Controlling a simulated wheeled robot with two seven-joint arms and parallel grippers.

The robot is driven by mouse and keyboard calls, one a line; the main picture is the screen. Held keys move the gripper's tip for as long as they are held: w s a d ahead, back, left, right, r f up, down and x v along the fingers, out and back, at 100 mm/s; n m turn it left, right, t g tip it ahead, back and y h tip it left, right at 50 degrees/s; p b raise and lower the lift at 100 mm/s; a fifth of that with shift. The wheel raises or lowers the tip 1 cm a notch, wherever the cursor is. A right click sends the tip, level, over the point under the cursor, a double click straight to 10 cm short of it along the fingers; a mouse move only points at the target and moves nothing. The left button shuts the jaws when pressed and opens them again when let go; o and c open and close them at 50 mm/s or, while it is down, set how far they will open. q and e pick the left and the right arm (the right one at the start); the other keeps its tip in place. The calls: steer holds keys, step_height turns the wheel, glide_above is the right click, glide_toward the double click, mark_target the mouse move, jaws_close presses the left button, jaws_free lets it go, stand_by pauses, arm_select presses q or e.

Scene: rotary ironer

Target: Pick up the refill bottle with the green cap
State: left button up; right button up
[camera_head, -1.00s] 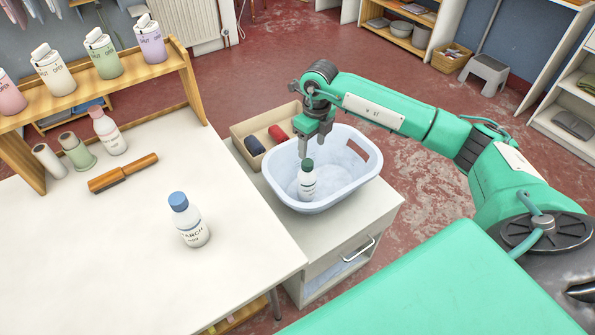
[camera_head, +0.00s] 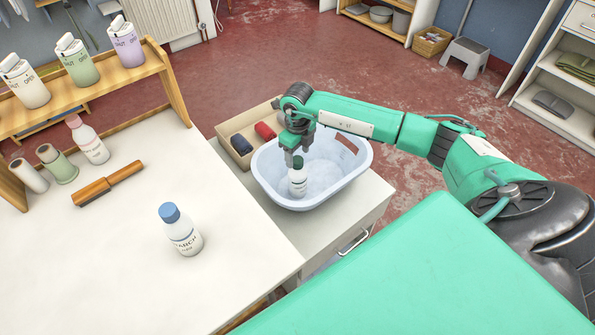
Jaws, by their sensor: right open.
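The refill bottle with the green cap (camera_head: 298,181) is white with a label. It stands about upright inside the pale blue tub (camera_head: 325,197), near its left side. My right gripper (camera_head: 294,158) is open and points down right at the green cap, its fingers partly covering the cap. I cannot tell whether the fingers are on both sides of the cap or touch it. My left gripper is not in view.
The tub stands on a white drawer cabinet (camera_head: 372,190), beside a cardboard box (camera_head: 226,130) with dark and red rolls. The white table (camera_head: 120,260) holds a blue-capped bottle (camera_head: 181,230), a pink-capped bottle (camera_head: 88,140) and a wooden-handled tool (camera_head: 107,184).

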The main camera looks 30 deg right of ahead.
mark_target(297, 159)
step_height(297, 159, down, 4)
steer(key=shift+f, duration=0.1)
steer(key=shift+w, duration=0.1)
jaws_close()
